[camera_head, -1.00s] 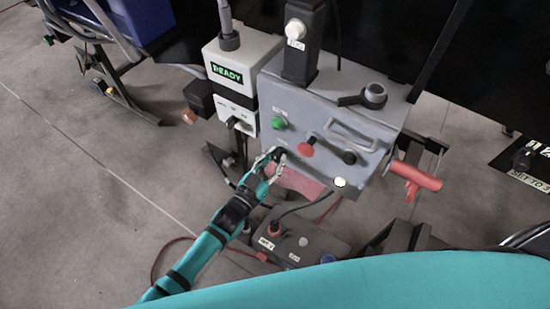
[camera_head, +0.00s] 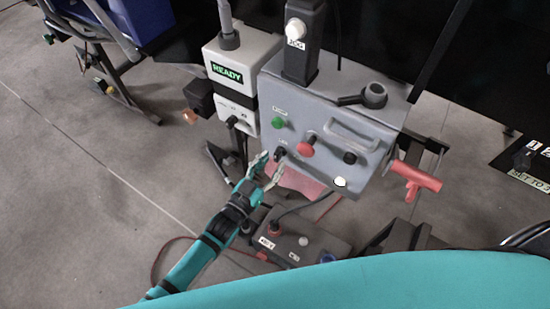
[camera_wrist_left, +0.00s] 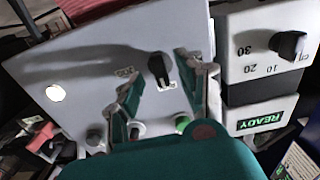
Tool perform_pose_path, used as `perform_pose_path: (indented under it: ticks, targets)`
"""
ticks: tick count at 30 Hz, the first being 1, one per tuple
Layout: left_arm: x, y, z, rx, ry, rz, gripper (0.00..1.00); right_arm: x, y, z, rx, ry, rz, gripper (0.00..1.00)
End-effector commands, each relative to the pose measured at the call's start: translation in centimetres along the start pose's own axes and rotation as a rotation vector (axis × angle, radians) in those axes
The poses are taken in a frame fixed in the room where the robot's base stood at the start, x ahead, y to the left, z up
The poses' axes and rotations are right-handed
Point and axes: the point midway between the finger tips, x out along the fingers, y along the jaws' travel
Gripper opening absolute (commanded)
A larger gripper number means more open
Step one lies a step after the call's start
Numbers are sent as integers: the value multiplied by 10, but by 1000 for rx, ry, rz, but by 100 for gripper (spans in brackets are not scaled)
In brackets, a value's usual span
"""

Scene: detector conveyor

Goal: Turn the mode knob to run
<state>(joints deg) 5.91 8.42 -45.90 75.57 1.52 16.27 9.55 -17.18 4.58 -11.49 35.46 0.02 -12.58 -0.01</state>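A grey control box (camera_head: 335,107) carries a small black knob (camera_head: 279,151) low on its left front, below a green button (camera_head: 278,123). I take this for the mode knob; its label is too small to read. In the left wrist view the black knob (camera_wrist_left: 160,69) has a pale pointer line and shows between my fingertips. My left gripper (camera_head: 271,165) is open, just below and in front of the knob, and looks apart from it. The left gripper (camera_wrist_left: 161,72) holds nothing. My right gripper is not in view.
A red mushroom button (camera_head: 306,146), another black knob (camera_head: 350,158) and a lit white lamp (camera_head: 340,182) are to the right. A unit reading READY (camera_head: 227,73) stands left, with a dial (camera_wrist_left: 288,45) marked 10, 20, 30. A red handle (camera_head: 416,178) sticks out at right.

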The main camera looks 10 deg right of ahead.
Motion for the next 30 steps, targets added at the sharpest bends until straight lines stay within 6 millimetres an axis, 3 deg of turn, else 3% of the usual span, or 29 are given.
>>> perform_pose_path:
  ticks: [6, 13, 18, 30]
  targets:
    - [-50, 0, 1, 0, -3, 0, 38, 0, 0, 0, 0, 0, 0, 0]
    - [-86, 0, 1, 0, -2, 0, 38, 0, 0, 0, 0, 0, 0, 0]
    - [-96, 0, 0, -1, 0, 0, 38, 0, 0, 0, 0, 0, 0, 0]
    - [-96, 0, 0, -1, 0, 0, 38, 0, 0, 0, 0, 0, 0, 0]
